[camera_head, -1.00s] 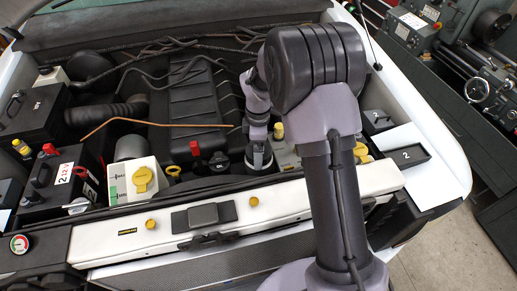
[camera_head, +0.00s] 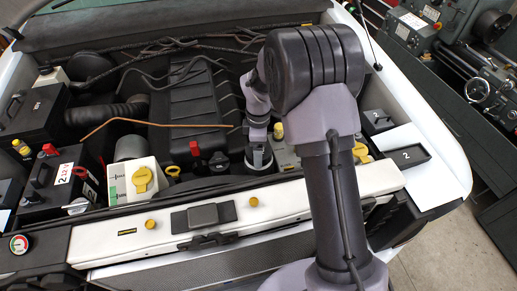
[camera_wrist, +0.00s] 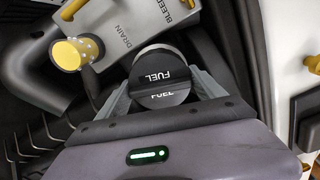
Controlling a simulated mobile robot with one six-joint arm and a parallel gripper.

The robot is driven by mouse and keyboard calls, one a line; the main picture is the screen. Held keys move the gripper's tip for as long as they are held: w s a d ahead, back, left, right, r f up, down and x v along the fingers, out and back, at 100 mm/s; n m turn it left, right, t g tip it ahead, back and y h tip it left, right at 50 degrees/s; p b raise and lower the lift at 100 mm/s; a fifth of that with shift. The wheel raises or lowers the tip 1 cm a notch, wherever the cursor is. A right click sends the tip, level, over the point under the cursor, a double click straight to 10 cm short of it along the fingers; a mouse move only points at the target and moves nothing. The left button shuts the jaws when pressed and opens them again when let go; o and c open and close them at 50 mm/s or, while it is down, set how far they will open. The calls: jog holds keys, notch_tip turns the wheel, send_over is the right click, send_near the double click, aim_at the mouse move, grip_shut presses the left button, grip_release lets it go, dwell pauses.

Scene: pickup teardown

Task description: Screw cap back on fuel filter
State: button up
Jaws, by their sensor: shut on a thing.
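My gripper (camera_wrist: 165,88) is shut on a round black cap (camera_wrist: 158,72) marked FUEL, one finger on each side, in the wrist view. In the head view my gripper (camera_head: 258,162) points down into the engine bay behind the white front crossmember. The cap sits next to a grey housing (camera_wrist: 135,25) labelled DRAIN and BLEED. What lies under the cap is hidden, so I cannot tell whether it is seated on the filter.
A yellow knob (camera_wrist: 75,52) stands on the housing left of the cap. A white reservoir with a yellow cap (camera_head: 142,179) and a battery (camera_head: 60,180) are to the left. The white crossmember (camera_head: 110,235) runs in front. A dark tray (camera_head: 408,157) lies right.

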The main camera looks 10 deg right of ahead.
jog(key=shift+f+m+b, duration=0.25)
jog(key=shift+m+b, duration=0.35)
jog(key=shift+m, duration=0.5)
jog(key=m+b, duration=0.2)
jog(key=m, duration=0.3)
jog(key=m+b, duration=0.1)
jog(key=m, duration=0.2)
jog(key=shift+r, duration=0.1)
jog(key=shift+m+b, duration=0.3)
jog(key=shift+m, duration=0.6)
jog(key=shift+r+m, duration=0.1)
jog(key=shift+m, duration=0.3)
jog(key=o, duration=1.6)
